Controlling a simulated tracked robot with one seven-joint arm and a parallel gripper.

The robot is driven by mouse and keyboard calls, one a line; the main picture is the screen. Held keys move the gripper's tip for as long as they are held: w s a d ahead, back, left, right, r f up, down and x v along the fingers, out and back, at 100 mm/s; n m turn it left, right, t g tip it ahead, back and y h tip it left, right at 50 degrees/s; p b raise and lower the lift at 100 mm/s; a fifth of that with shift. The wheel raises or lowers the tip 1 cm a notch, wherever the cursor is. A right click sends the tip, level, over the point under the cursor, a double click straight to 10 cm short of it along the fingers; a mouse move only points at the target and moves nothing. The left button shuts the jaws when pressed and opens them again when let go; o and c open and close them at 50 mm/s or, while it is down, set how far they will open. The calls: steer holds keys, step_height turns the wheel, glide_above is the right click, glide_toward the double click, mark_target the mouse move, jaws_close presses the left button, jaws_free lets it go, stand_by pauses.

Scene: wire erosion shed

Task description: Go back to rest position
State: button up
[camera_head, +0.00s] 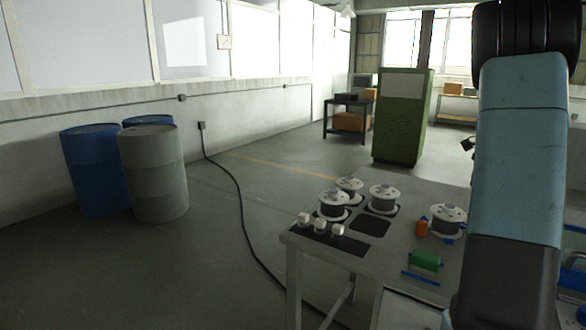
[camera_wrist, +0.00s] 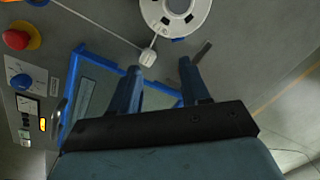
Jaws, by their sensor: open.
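My gripper (camera_wrist: 160,66) shows in the wrist view with its two dark blue fingers apart. It is over a grey surface, and nothing is clearly held. A small white piece (camera_wrist: 148,57) with a thin white line shows between the fingertips, seemingly beyond them; its exact height I cannot tell. A white spool (camera_wrist: 176,14) lies past the fingers at the top edge. In the head view my arm fills the right side, and my gripper cannot be made out there.
The table (camera_head: 400,246) bears several wire spools (camera_head: 382,199), small white blocks (camera_head: 320,226), a green roll (camera_head: 425,260) and an orange piece (camera_head: 422,228). A blue-edged frame (camera_wrist: 75,76) and red button (camera_wrist: 16,39) are left in the wrist view.

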steer(key=s+a+r+n+t, duration=0.1)
steer(key=s+a+r+n, duration=0.25)
steer(key=a, duration=0.45)
steer(key=s+a+r+n+t, duration=0.1)
steer(key=s+a+r+n, duration=0.2)
steer(key=a, duration=0.5)
steer(key=s+a+r+n, duration=0.2)
steer(key=s+a+r, duration=0.1)
steer(key=s+a, duration=0.3)
steer(key=s+a+f+n+t, duration=0.2)
steer(key=s+a+n, duration=0.7)
steer(key=s+a, duration=0.6)
steer(key=shift+s+a+f+t, duration=0.3)
steer(key=shift+s+a, duration=0.1)
steer(key=shift+s, duration=0.1)
